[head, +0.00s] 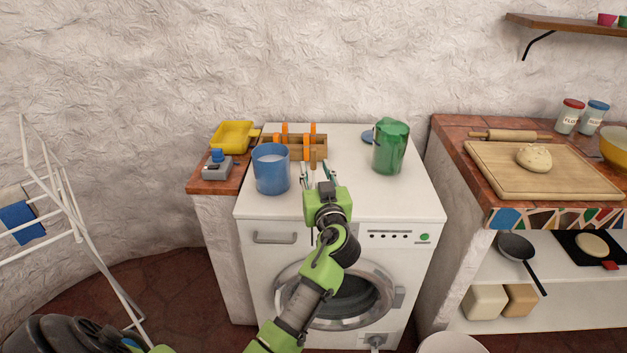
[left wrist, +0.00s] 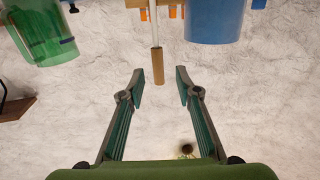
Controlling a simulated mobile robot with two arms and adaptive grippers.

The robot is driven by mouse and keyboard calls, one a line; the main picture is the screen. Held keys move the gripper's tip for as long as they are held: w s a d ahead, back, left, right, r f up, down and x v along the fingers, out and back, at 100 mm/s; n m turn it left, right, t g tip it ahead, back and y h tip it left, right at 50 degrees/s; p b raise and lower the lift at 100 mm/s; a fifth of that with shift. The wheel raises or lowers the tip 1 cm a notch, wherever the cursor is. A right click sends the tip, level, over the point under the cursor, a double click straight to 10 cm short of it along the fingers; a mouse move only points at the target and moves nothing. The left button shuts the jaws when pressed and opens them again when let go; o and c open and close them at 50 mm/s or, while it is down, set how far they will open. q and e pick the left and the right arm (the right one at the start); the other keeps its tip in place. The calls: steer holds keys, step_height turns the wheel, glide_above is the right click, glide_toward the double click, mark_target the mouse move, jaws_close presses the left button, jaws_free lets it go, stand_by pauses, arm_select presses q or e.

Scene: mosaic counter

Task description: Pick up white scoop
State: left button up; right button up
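A slim tool with a white shaft, seemingly the white scoop (left wrist: 154,30), shows in the left wrist view, with a wooden handle (left wrist: 157,66). What looks like its brown handle tip (head: 313,159) shows in the head view, just beyond my left fingers. My left gripper (head: 317,172) is open and empty above the washing machine top, beside the blue container (head: 271,170). In the left wrist view its fingertips (left wrist: 160,82) are spread, with the handle end centred between them and slightly ahead. The scoop's bowl is hidden. My right gripper is not in view.
A wooden rack (head: 301,143) with orange-handled items stands behind the blue container. A green pitcher (head: 390,148) is at the right of the washing machine (head: 402,206). A yellow tray (head: 234,136) and grey box (head: 216,167) sit left. The machine's front right top is clear.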

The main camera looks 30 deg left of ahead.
mark_target(314, 160)
arm_select(q)
steer(key=shift+w+a+r+p, duration=0.3)
steer(key=shift+w+a+p, duration=0.05)
steer(key=shift+w+p, duration=0.1)
steer(key=p+x, duration=0.1)
steer(key=x, duration=0.2)
steer(key=shift+w+a, duration=0.1)
steer(key=shift+w, duration=0.1)
steer(key=shift+w+a+f, duration=0.15)
steer(key=shift+w+a, duration=0.15)
jaws_close()
